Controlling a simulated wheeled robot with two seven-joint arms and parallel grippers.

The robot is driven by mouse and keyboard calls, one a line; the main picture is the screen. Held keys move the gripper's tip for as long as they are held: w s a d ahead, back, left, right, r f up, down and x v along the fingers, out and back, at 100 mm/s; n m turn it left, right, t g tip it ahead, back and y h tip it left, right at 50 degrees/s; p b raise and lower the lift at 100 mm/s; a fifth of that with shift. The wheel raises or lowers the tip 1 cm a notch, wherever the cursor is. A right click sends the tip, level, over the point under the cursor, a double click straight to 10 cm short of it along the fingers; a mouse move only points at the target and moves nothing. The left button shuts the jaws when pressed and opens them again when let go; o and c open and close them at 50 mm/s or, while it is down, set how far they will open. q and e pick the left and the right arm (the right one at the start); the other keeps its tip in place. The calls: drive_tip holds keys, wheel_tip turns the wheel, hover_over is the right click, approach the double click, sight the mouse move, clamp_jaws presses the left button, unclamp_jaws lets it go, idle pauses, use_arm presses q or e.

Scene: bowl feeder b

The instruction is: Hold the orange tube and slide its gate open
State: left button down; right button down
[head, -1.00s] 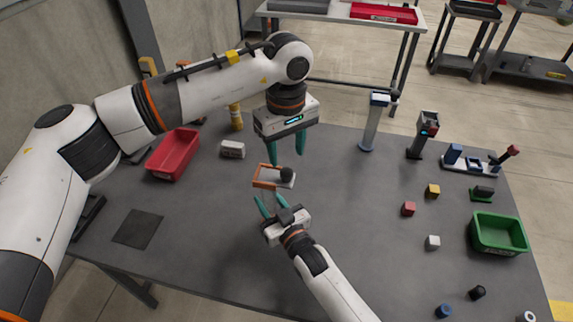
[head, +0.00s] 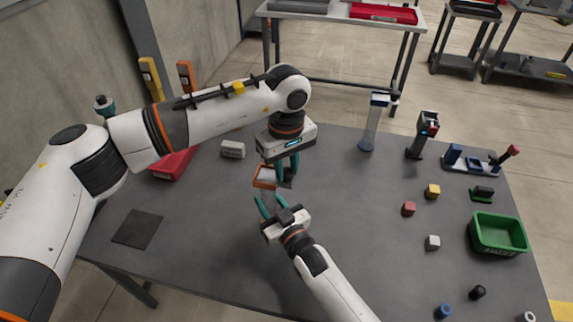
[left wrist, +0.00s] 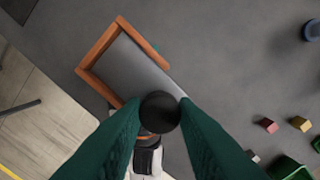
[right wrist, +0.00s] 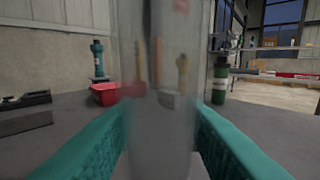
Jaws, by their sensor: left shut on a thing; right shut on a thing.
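The orange tube shows in the head view as an orange frame (head: 264,178) on top of a clear body (head: 268,197). In the left wrist view, a grey gate plate (left wrist: 140,68) lies inside the orange frame (left wrist: 97,50), with a black round knob (left wrist: 160,111) at its end. My left gripper (head: 287,170) points down from above and is shut on the knob. My right gripper (head: 270,206) is shut on the clear tube body, which fills the middle of the right wrist view (right wrist: 160,95) between the fingers. The tube's lower end is hidden.
A white block (head: 232,149) stands left of the tube. A red bin (head: 172,164) is partly behind my left arm. A dark mat (head: 138,229) lies front left. Small cubes, a green bin (head: 499,252) and upright fixtures (head: 373,122) are to the right.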

use_arm(q)
drive_tip(key=d, duration=0.1)
drive_tip(key=s+d, duration=0.1)
drive_tip(key=d, duration=0.2)
drive_tip(key=shift+s+d, duration=0.25)
drive_tip(key=c, duration=1.1)
unclamp_jaws()
drive_tip(key=shift+a, duration=0.1)
drive_tip(key=shift+c, duration=0.2)
wheel_tip(320, 180, up, 12)
